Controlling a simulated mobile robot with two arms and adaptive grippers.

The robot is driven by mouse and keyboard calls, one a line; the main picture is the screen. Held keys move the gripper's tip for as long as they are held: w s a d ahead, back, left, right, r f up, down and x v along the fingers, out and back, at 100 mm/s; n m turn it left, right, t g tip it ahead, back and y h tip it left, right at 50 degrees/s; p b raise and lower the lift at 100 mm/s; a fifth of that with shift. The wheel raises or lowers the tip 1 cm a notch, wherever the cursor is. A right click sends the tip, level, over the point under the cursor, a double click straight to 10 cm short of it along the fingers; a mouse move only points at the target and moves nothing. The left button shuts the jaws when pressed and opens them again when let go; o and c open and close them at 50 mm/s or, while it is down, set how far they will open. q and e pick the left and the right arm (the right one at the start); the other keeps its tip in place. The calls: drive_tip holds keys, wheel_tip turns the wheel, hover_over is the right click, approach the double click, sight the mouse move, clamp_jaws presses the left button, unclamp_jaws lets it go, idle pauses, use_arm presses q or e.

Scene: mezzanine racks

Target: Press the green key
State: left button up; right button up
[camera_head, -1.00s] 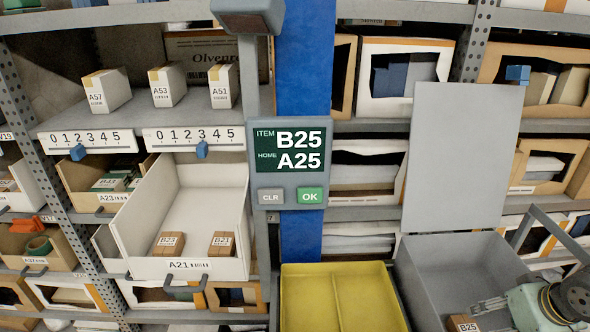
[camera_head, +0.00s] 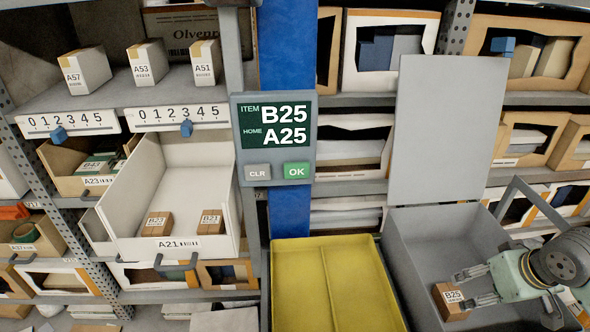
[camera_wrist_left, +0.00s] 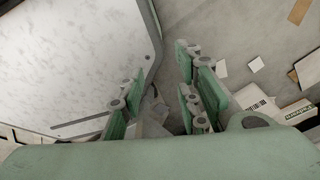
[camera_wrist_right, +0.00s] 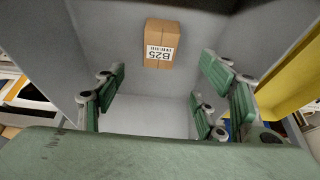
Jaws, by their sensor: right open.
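The green OK key (camera_head: 297,170) is on the lower right of the grey terminal (camera_head: 237,152), beside the grey CLR key (camera_head: 258,172). The screen (camera_head: 276,125) reads ITEM B25, HOME A25. My right gripper (camera_head: 470,288) is open inside the grey bin at the lower right, well away from the key. A small brown box marked B25 (camera_head: 449,302) lies in that bin near the fingertips; it also shows in the right wrist view (camera_wrist_right: 161,44), beyond the open fingers. My left gripper (camera_wrist_left: 160,88) is open and empty in the left wrist view; the head view does not show it.
The grey bin (camera_head: 405,240) has a raised lid (camera_head: 440,130). A yellow tray (camera_head: 330,285) stands left of it, below the terminal. White drawer A21 (camera_head: 205,243) sticks out at the left, holding two small brown boxes. Racks fill the background.

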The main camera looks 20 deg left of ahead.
use_arm(q)
drive_tip(key=shift+c, duration=0.4)
clamp_jaws()
idle(1.1)
